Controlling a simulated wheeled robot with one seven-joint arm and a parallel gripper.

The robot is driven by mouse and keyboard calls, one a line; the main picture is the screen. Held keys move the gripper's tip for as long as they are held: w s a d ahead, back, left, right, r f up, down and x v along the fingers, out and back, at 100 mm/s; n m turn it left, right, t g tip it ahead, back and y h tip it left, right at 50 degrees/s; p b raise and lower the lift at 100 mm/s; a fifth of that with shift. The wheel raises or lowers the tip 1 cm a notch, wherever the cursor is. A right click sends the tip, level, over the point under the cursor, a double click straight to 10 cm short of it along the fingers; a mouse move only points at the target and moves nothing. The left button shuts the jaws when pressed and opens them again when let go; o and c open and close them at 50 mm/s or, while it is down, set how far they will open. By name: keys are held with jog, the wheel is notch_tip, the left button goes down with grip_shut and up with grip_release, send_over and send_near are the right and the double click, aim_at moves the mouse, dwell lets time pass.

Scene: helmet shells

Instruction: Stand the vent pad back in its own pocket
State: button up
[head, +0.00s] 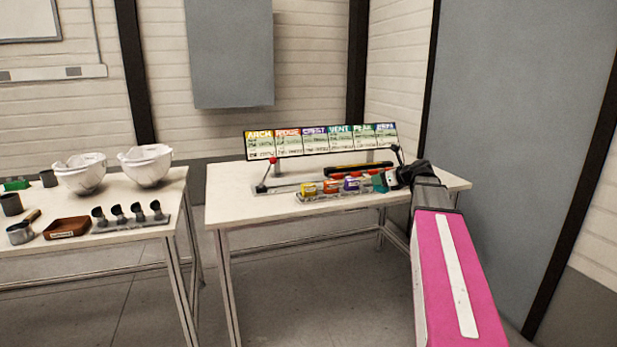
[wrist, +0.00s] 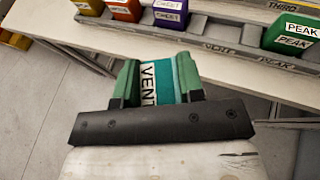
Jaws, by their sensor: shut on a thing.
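The vent pad (wrist: 163,82) is a teal block with a white VENT label, held between the green fingers of my gripper (wrist: 158,88) in the wrist view. My gripper is shut on it, and the label reads sideways. In the head view my gripper (head: 384,181) is at the right end of the pad rack (head: 330,193). In the wrist view the rack's vent pocket (wrist: 222,38), with VENT marked on its front rail, is empty between a purple pad (wrist: 171,12) and a green PEAK pad (wrist: 290,33). The held pad appears apart from the rack, on its near side.
Orange (wrist: 124,9) and yellow pads stand further left in the rack. A label board (head: 322,141) stands behind it, with a red-knobbed lever (head: 271,162) at left. A left table holds white helmet shells (head: 146,165), a brown tray (head: 67,227) and several dark cups.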

jog(key=s+a+f+n+g+y, duration=0.1)
jog(key=s+a+f, duration=0.3)
jog(key=s+f, duration=0.3)
jog(key=s+a+f+n+g+y, duration=0.1)
jog(key=s+a+f, duration=0.2)
jog(key=s+f, duration=0.3)
jog(key=s, duration=0.3)
jog(key=shift+a+f, duration=0.35)
